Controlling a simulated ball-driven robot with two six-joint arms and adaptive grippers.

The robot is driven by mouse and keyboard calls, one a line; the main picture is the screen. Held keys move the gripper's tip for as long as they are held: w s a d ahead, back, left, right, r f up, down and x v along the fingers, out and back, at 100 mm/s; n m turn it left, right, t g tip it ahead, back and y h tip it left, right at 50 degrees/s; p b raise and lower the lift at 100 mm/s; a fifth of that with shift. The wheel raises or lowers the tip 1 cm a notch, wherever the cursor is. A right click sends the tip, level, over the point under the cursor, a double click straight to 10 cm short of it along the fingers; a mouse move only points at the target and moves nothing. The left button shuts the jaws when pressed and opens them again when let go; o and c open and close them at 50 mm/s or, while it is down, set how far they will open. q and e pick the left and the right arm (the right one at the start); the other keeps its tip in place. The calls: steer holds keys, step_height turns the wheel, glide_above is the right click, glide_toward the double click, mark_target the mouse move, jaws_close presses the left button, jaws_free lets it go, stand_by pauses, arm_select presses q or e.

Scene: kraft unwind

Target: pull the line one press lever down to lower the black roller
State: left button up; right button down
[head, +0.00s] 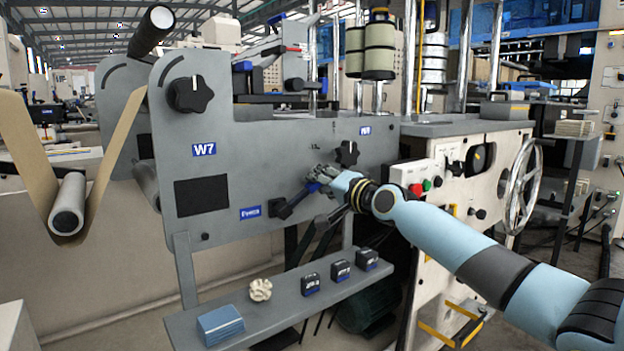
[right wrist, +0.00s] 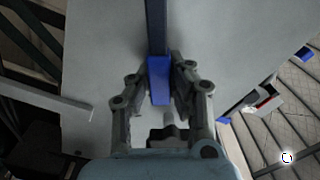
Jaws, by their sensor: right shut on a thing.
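The press lever (head: 292,203) is a dark bar on the grey machine side plate, slanting up to the right from its pivot to a blue grip. In the right wrist view the blue grip (right wrist: 159,82) lies between the two fingers, and the dark bar runs up from it. My right gripper (head: 321,181) is shut on the blue grip; its fingers also show in the right wrist view (right wrist: 160,90). A black roller (head: 151,30) with a pale end sits high at the upper left of the machine. My left gripper is not in view.
A black knob (head: 347,153) sits just above my right gripper on the side plate. A shelf (head: 187,322) below carries a blue box (head: 220,325), a crumpled pale piece (head: 260,290) and several small dark boxes. A handwheel (head: 522,185) stands at the right.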

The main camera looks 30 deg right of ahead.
mark_target(313, 199)
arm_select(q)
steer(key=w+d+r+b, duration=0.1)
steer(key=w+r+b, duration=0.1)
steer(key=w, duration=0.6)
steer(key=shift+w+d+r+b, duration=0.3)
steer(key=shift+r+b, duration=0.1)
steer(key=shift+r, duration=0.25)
arm_select(e)
steer(key=shift+d+f+m, duration=0.2)
steer(key=shift+f+m, duration=0.75)
steer(key=shift+m, duration=0.05)
steer(key=shift+d+f+m, duration=0.25)
steer(key=shift+f+m, duration=0.65)
steer(key=shift+m, duration=0.1)
steer(key=shift+d+f+m, duration=0.2)
steer(key=shift+f+m, duration=0.75)
steer(key=shift+m, duration=0.05)
steer(key=c, duration=1.2)
jaws_free()
steer(key=shift+r, duration=0.1)
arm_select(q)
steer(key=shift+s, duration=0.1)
arm_select(e)
steer(key=s, duration=0.7)
steer(key=shift+s+d, duration=0.2)
steer(key=shift+d, duration=0.1)
